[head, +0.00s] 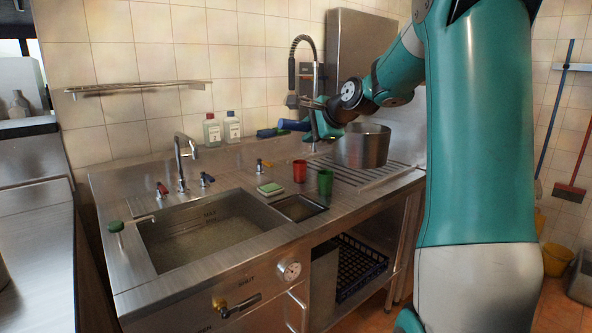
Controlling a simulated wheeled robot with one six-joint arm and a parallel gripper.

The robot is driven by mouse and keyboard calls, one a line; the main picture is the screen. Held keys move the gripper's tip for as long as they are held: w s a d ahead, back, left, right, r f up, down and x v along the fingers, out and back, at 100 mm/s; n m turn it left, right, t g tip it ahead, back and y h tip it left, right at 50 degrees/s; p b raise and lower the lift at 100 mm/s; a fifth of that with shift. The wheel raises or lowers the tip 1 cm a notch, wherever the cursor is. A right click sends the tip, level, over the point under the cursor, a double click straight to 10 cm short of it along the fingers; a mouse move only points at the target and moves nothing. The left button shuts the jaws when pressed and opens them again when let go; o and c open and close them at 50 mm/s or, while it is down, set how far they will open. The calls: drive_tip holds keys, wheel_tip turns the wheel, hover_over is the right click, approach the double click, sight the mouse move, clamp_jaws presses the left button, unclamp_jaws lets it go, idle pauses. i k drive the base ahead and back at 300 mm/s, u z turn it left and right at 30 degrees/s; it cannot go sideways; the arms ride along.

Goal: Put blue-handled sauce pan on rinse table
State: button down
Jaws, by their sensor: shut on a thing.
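The sauce pan (362,149) is a steel pot with a blue handle (292,125) that points left. It is upright over the ribbed draining area at the right end of the steel rinse table (235,262). I cannot tell whether its base touches the ribs. My gripper (318,118) is at the handle, left of the pot, and is shut on it. My wrist and fingers partly hide the handle, and the fingertips are hard to make out.
A red cup (299,171) and a green cup (325,182) stand left of the pan, near a sponge (270,189). A tall spray tap (314,75) rises behind. The sink basin (205,228) is at left. Two bottles (222,129) stand at the wall.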

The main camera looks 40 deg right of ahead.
sight(342, 168)
drive_tip(key=u, duration=2.3)
drive_tip(key=k, duration=2.25)
drive_tip(key=z, duration=2)
drive_tip(key=i, duration=1.65)
